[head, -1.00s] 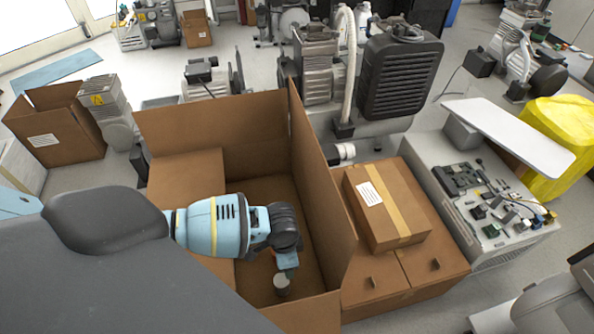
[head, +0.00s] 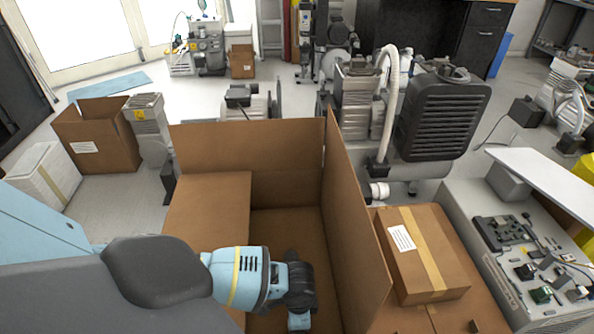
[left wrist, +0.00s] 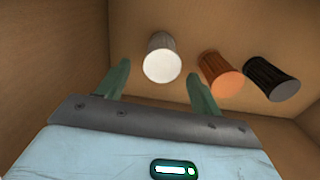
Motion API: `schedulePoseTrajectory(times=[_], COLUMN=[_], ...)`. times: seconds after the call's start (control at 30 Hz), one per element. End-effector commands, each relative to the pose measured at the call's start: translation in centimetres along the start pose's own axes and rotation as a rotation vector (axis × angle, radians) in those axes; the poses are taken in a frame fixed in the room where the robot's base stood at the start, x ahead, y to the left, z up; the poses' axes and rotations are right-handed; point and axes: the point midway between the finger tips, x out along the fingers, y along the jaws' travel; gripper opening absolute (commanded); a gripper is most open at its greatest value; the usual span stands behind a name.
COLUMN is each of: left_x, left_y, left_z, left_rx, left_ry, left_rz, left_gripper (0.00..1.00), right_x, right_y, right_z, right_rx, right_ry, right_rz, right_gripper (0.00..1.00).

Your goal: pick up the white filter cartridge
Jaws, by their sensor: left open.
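The white filter cartridge (left wrist: 163,60) shows in the left wrist view, inside a cardboard box, with its round pale end toward the camera. An orange cartridge (left wrist: 220,76) and a black cartridge (left wrist: 272,80) are to the right of it. My left gripper (left wrist: 159,70) is open, and its two green fingers appear on either side of the white cartridge in the picture. Whether they touch it I cannot tell. In the head view my left gripper (head: 300,319) reaches down into the box, cut by the bottom edge. No cartridge shows there. My right gripper is not in view.
The open cardboard box (head: 355,215) has tall walls around my left gripper. A closed taped carton (head: 440,280) stands to its right, beside a grey bench unit (head: 470,205) with small parts. Compressors (head: 440,115) stand behind. Another open box (head: 110,165) is at the left.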

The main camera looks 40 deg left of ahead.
Motion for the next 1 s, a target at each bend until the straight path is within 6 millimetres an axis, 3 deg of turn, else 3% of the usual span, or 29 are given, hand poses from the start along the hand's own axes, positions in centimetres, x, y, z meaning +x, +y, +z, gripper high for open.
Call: schedulePoseTrajectory(times=[0.17,0.43,0.7,1.0], left_x=[1.1,4.8,5.1,5.1], left_y=[-0.1,-0.2,-0.2,-0.2], left_z=[0.2,0.6,0.5,0.6], left_rx=[0.000,-0.001,0.000,0.000], left_ry=[-0.001,-0.001,0.002,0.001], left_rz=[0.000,0.001,-0.001,-0.001], left_gripper=[0.66,0.66,0.66,0.28], right_x=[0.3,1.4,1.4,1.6], right_y=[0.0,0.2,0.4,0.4], right_z=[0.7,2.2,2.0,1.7], right_rx=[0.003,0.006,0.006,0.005], right_ry=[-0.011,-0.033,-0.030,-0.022], right_rz=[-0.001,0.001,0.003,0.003], right_gripper=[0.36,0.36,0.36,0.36])
